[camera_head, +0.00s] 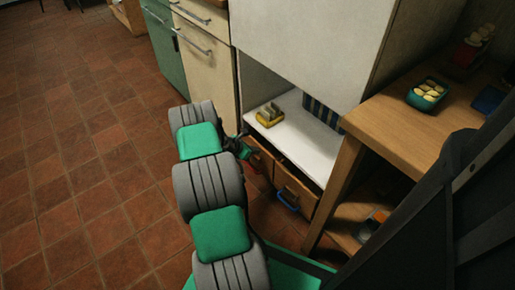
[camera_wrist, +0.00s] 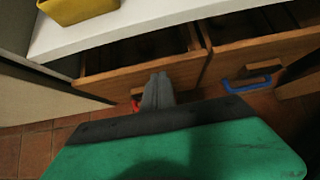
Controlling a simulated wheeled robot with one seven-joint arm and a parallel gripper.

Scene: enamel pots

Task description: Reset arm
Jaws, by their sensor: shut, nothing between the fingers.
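My green and grey arm reaches across the head view. My gripper (camera_head: 243,143) is beside the front of a white shelf unit. In the wrist view my gripper's dark fingers (camera_wrist: 159,80) are together with nothing between them. They point at the left wooden drawer (camera_wrist: 125,82), just in front of its face. A red handle shows low on that drawer, mostly hidden behind the fingers. The right drawer (camera_wrist: 262,60) has a blue handle (camera_wrist: 252,82). Both drawers stand partly open, with dark insides visible.
A yellow container (camera_head: 269,115) stands on the white shelf (camera_head: 300,140) above the drawers. A wooden table (camera_head: 400,125) at right holds a teal dish (camera_head: 427,94) of pale pieces. Cream cabinets (camera_head: 205,55) stand behind. The tiled floor (camera_head: 80,150) at left is clear.

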